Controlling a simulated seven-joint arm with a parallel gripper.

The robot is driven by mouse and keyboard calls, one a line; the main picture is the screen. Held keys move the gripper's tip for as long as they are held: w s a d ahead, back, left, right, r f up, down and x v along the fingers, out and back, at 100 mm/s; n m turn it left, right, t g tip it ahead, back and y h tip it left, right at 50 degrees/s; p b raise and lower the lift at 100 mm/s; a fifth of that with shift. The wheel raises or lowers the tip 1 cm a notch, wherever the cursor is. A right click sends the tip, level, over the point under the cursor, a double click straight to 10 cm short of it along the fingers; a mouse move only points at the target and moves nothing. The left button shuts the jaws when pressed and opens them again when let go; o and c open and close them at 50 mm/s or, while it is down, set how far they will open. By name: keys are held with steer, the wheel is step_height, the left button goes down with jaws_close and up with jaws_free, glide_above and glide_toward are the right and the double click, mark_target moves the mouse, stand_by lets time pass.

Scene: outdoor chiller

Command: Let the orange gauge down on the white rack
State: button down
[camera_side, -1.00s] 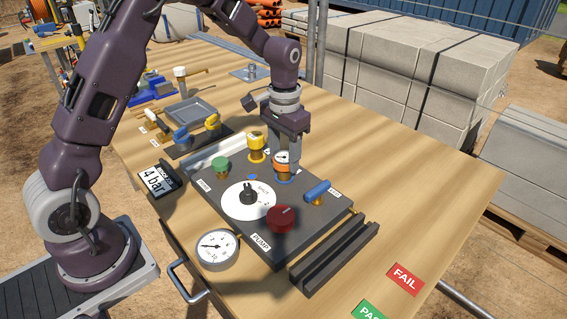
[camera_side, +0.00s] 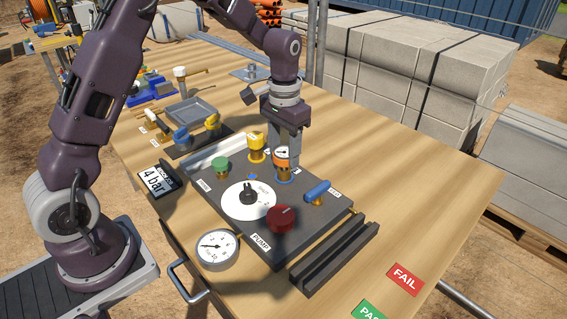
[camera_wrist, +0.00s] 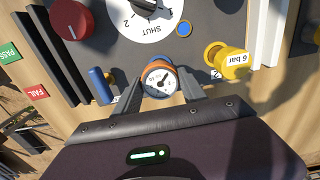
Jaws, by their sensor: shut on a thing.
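The orange gauge (camera_side: 281,155) has a white dial and a brass stem. It is over the far right part of the dark panel, at a blue-ringed port (camera_side: 285,181). My gripper (camera_side: 284,153) is shut on it from above; in the wrist view the gauge (camera_wrist: 159,80) sits between the two fingers (camera_wrist: 160,88). I cannot tell whether the stem is clear of the port. The white rack (camera_side: 213,153) lies along the panel's far left edge, partly behind the green and yellow parts. In the wrist view its pale rails (camera_wrist: 267,36) show at the right, with no gauge visible on them.
The yellow 6 bar part (camera_wrist: 228,60) stands between the gauge and the white rack. A green cap (camera_side: 221,164), blue handle (camera_side: 318,190), red knob (camera_side: 281,218) and white dial (camera_side: 248,200) stand on the panel. A dark rack (camera_side: 335,257) lies along its near right side.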

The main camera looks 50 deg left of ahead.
mark_target(284, 153)
steer(key=shift+r, duration=2.55)
steer(key=c, duration=1.2)
jaws_free()
jaws_close()
